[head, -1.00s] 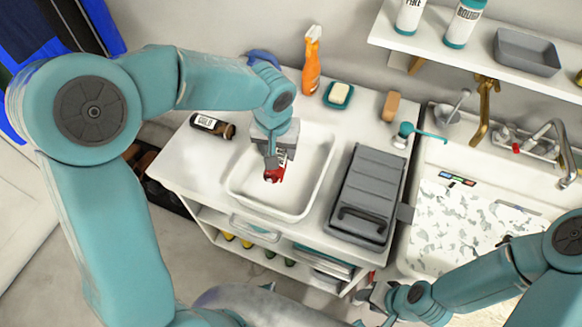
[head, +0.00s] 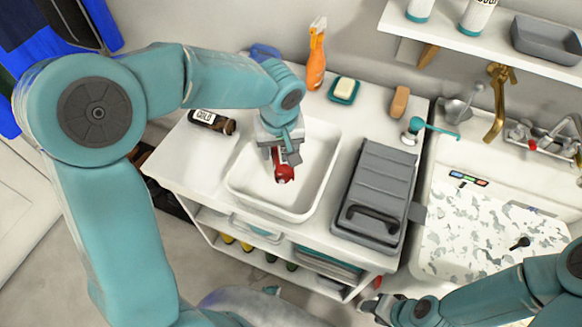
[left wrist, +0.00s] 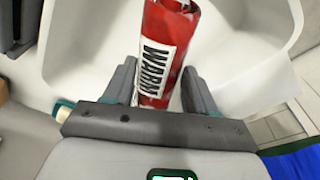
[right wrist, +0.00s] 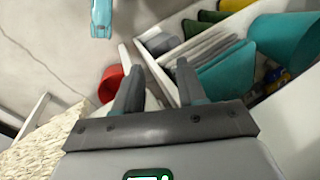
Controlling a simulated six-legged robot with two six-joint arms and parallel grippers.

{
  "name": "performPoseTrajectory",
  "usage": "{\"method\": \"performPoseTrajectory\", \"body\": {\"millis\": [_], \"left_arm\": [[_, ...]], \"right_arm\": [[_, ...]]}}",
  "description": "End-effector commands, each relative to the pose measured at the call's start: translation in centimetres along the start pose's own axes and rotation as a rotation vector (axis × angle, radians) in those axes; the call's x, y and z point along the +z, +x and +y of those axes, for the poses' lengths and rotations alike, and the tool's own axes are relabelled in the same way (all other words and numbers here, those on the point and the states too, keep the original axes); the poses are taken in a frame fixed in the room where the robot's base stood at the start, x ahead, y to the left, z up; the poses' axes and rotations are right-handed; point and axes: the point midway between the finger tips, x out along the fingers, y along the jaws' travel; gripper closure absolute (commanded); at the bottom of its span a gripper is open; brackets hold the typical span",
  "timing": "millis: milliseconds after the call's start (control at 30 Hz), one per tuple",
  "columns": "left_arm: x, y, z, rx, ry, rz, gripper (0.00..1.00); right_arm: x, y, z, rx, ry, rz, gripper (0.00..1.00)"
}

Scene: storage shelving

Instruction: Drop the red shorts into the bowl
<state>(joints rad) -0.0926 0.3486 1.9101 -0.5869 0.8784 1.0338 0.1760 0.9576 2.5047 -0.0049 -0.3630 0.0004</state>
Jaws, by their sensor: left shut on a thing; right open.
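The red shorts (head: 284,174) appear as a rolled red bundle with a white label reading WARM; they also fill the top of the left wrist view (left wrist: 172,40). My left gripper (head: 283,156) is shut on them and holds them over the white bowl (head: 262,203), a rectangular basin on the counter. Whether the bundle touches the bowl's floor is unclear. The bowl is otherwise empty where visible. My right gripper (right wrist: 156,85) is open and empty, low in front of the counter, away from the bowl.
A dark roll labelled COLD (head: 212,122) lies left of the bowl. A grey lidded box (head: 377,195) stands close on its right. An orange spray bottle (head: 316,62) and a soap dish (head: 343,91) stand behind. A sink is at right, below a wall shelf (head: 490,45).

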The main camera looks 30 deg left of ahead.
Motion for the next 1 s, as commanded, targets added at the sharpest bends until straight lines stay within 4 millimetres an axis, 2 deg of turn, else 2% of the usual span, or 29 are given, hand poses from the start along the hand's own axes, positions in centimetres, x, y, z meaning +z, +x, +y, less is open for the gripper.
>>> {"method": "performPoseTrajectory", "body": {"millis": [100, 133, 200, 567, 733, 1000], "left_arm": [[-0.1, -0.1, 0.0, 0.001, 0.001, 0.001, 0.84], [-0.1, -0.1, 0.0, 0.001, 0.001, 0.001, 0.34], [-0.1, -0.1, 0.0, 0.001, 0.002, 0.0, 0.14], [-0.1, -0.6, 0.1, 0.001, 0.002, 0.001, 0.14], [-0.2, -3.8, 0.1, 0.004, 0.002, 0.004, 0.14], [-0.2, -11.1, 0.1, 0.005, 0.003, 0.004, 0.14]], "right_arm": [[0.0, -0.1, 0.0, 0.0, 0.0, 0.0, 0.6], [0.0, -0.1, 0.0, 0.0, 0.0, 0.0, 0.6], [0.0, -0.1, 0.0, 0.0, 0.0, 0.0, 0.6], [0.0, -0.2, -0.1, 0.0, 0.0, 0.0, 0.6], [0.0, -0.6, -0.2, 0.0, 0.0, 0.0, 0.6], [0.0, -1.5, -0.5, 0.0, 0.0, 0.0, 0.6]]}}
